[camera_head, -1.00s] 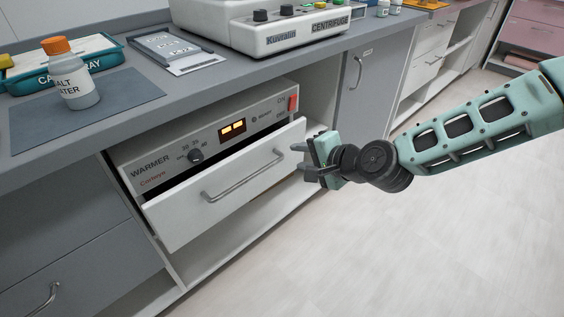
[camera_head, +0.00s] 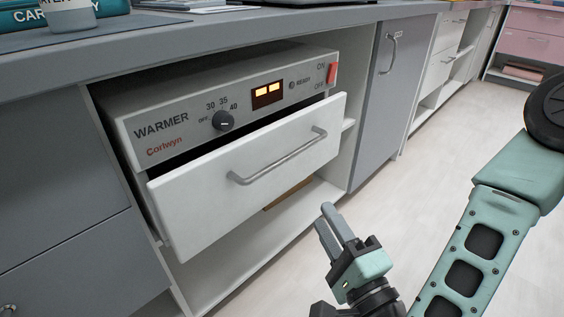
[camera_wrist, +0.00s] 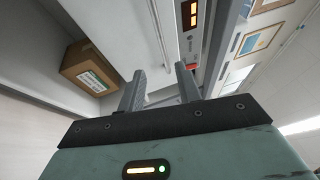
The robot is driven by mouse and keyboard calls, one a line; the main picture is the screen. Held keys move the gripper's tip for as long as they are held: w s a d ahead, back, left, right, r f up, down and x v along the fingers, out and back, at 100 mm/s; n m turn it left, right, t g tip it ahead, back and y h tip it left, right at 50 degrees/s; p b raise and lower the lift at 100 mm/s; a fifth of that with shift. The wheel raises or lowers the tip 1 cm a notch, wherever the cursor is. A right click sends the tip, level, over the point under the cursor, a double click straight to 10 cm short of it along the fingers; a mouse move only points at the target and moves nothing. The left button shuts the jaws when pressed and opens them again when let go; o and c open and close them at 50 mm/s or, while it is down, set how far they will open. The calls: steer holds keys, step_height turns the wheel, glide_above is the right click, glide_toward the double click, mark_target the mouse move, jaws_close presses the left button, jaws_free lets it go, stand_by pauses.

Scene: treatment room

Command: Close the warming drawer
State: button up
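The warming drawer (camera_head: 225,190) is a white drawer front with a grey bar handle (camera_head: 280,158). It stands partly open below the warmer's control panel (camera_head: 185,125), with a dark gap above its top edge. In the wrist view the drawer front (camera_wrist: 120,30) fills the upper middle, with its handle (camera_wrist: 157,25) running down it. My gripper (camera_head: 328,222) is in front of and below the drawer, apart from it. Its two fingers point up toward the drawer, with a gap between them and nothing held. The fingers (camera_wrist: 160,85) also show spread in the wrist view.
A brown cardboard box (camera_wrist: 88,68) sits in the shelf space below the drawer. The counter (camera_head: 200,42) runs above the warmer, with a bottle (camera_head: 70,14) on it. A grey cabinet door (camera_head: 385,90) stands to the right. The floor (camera_head: 420,180) at right is clear.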

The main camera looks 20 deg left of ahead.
mark_target(289, 157)
steer(key=b+x, duration=0.2)
steer(key=x, duration=1.4)
steer(key=shift+w+a+r, duration=0.15)
steer(key=shift+w, duration=0.1)
steer(key=shift+b, duration=0.3)
jaws_close()
